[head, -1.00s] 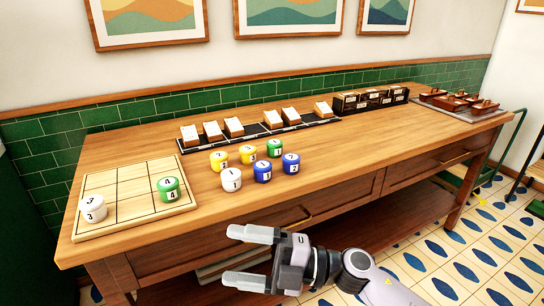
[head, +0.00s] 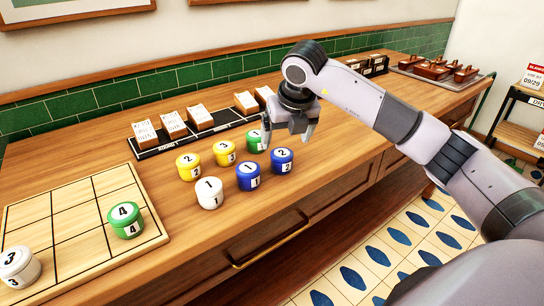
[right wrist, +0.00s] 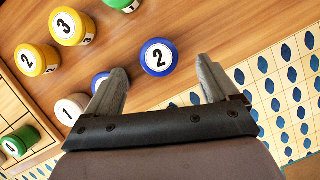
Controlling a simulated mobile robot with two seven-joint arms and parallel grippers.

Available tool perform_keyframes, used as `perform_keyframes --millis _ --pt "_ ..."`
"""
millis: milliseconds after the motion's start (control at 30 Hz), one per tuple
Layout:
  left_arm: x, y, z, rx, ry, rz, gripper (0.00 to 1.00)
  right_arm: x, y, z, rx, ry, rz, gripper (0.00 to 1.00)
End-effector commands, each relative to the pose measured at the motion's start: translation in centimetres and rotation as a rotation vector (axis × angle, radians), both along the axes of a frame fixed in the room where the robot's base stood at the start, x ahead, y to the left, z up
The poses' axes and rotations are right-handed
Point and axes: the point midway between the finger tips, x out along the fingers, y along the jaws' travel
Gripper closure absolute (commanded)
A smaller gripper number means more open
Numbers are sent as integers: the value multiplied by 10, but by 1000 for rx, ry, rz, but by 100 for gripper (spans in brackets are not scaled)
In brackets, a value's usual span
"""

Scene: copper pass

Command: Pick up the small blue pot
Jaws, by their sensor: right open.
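Two blue pots of similar size stand on the wooden counter, one numbered 2 (head: 281,161) and one numbered 1 (head: 248,177). My right gripper (head: 288,138) is open and empty, pointing down just above and behind the blue 2 pot. In the right wrist view, the blue 2 pot (right wrist: 158,57) lies between the open fingers, slightly beyond their tips. The blue 1 pot (right wrist: 99,82) is partly hidden by the left finger there. My left gripper is not in view.
Yellow pots (head: 188,166) (head: 224,152), a white pot (head: 209,193) and a green pot (head: 254,141) crowd close by. A gridded board (head: 80,215) holds a green 4 pot (head: 125,219) and a white 3 pot (head: 18,267). A black rack with cards (head: 205,127) stands behind.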

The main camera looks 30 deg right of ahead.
Motion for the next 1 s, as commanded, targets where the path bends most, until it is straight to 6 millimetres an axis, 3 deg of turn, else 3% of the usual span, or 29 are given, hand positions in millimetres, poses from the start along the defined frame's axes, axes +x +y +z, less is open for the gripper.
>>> perform_keyframes --millis 433,767,800,967,1000 --pt "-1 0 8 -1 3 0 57 16 -2 -57 2 5 1 13" --pt "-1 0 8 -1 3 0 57 20 -3 -65 1 1 3 13" --pt "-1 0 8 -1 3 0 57 20 -3 -65 1 1 3 19" --pt "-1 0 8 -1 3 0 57 20 -3 -65 2 2 3 71" --pt "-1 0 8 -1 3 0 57 20 -3 -65 2 2 3 74"
